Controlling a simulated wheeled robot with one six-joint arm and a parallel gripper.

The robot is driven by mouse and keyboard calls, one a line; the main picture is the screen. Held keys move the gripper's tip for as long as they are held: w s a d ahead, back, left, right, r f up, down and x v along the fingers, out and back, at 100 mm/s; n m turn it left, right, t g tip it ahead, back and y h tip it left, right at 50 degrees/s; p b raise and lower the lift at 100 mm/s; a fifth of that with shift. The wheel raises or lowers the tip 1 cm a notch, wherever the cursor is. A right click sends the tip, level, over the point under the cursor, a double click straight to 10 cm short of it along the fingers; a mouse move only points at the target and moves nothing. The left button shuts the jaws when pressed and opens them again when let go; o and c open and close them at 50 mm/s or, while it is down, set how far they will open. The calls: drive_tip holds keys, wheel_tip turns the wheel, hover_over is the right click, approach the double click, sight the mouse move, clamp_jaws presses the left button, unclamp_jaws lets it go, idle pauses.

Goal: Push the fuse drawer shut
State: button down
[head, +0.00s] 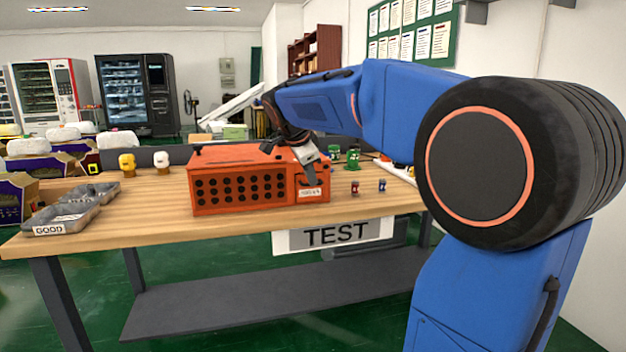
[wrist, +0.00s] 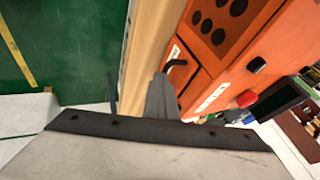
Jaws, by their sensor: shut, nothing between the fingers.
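An orange metal box (head: 240,182) with rows of round black holes stands on the wooden workbench. A white label (head: 310,192) is on the lower right of its front. In the wrist view the orange box (wrist: 245,50) shows an orange panel with a bent black handle (wrist: 177,64), which I take to be the fuse drawer. I cannot tell how far it stands out. My gripper (head: 308,160) is at the right end of the box. Its shut, empty fingers (wrist: 160,85) point toward the handle side, close to the panel; contact cannot be told.
The wooden bench (head: 140,217) carries grey trays (head: 62,217) at the left and small bottle-like items (head: 355,187) right of the box. A red knob (wrist: 246,99) and a dark screen (wrist: 280,97) sit near the box. A TEST sign (head: 334,235) hangs at the front edge.

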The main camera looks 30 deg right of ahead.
idle(0.3)
drive_tip(key=v, duration=1.7)
drive_tip(key=s+a+f+n+y, duration=0.2)
drive_tip(key=s+a+f+n, duration=0.2)
drive_tip(key=s+f+n, duration=0.6)
drive_tip(key=s+a+f+n+t+y, duration=0.1)
drive_tip(key=s+a+f+n+y, duration=0.2)
drive_tip(key=s+f+n, duration=0.6)
drive_tip(key=s+f, duration=0.4)
drive_tip(key=f, duration=0.4)
drive_tip(key=s+a+f, duration=0.1)
drive_tip(key=s+f, duration=0.3)
drive_tip(key=f, duration=0.4)
drive_tip(key=shift+s+f+n, duration=0.35)
drive_tip(key=shift+f+n, duration=0.05)
